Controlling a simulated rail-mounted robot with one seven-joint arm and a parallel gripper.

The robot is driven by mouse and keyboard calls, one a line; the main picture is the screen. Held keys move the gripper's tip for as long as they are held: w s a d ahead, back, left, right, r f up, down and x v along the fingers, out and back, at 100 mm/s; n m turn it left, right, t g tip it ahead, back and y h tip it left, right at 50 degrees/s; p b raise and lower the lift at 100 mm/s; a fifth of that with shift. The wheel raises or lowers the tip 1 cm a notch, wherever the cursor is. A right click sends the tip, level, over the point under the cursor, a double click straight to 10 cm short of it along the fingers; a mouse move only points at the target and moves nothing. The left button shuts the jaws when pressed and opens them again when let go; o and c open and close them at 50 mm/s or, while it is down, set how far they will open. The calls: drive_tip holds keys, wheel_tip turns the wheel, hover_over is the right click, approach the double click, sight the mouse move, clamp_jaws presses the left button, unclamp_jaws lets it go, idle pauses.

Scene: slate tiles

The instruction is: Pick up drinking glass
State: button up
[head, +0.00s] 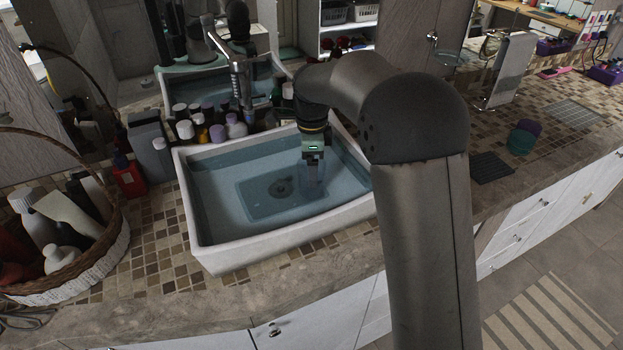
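My gripper (313,160) points down inside the white sink basin (235,256), over its right part. A faint, bluish, see-through upright shape (314,184) shows right at and below the fingertips. It may be the drinking glass, but it is too small and too close in colour to the basin to be sure. I cannot tell whether the fingers are apart or closed on it. No other drinking glass is clear in the head view.
A wicker basket (115,250) of bottles stands at left. A teal cup (521,142) and dark mat (491,167) lie right.

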wheel_tip(320, 180, down, 4)
drive_tip(key=shift+f+p, duration=0.2)
drive_tip(key=shift+p, duration=0.15)
drive_tip(key=c, duration=1.2)
drive_tip(key=shift+c, duration=0.3)
drive_tip(key=shift+r, duration=0.15)
